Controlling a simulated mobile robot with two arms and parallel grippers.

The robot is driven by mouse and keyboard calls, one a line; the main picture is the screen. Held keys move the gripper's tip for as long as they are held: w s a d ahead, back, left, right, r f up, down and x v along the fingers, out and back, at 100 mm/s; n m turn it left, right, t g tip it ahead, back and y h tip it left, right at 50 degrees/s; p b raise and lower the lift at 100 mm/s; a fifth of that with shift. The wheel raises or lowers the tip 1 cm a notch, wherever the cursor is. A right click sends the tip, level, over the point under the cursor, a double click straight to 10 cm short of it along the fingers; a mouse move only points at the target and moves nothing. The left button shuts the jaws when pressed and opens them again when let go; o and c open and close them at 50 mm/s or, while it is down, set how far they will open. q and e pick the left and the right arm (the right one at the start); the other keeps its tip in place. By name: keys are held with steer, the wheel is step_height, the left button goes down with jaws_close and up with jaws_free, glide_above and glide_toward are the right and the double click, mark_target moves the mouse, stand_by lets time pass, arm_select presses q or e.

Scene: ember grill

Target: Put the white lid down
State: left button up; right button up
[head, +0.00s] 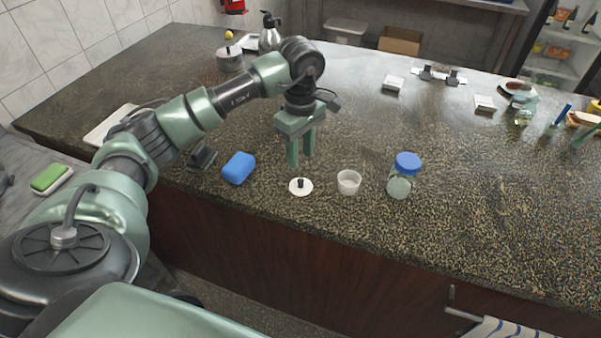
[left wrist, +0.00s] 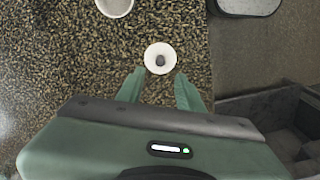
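The white lid (head: 301,187) is a small round disc with a dark knob, lying flat on the speckled counter near its front edge. It also shows in the left wrist view (left wrist: 151,58), just beyond my fingertips. My left gripper (head: 301,160) is open and empty, pointing down above and slightly behind the lid. In the left wrist view its two fingers (left wrist: 160,73) are spread apart with nothing between them. The lid is apart from the fingers. My right gripper is in neither view.
A small white cup (head: 348,182) stands right of the lid, with a blue-capped glass jar (head: 402,178) beyond it. A blue block (head: 238,168) lies to the left. A metal pot (head: 230,60) and flask (head: 269,36) stand farther back. The counter's middle is largely clear.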

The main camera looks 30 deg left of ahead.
arm_select(q)
step_height(320, 180, up, 4)
steer(key=shift+f+b, duration=0.1)
steer(key=shift+b, duration=0.25)
stand_by(0.4)
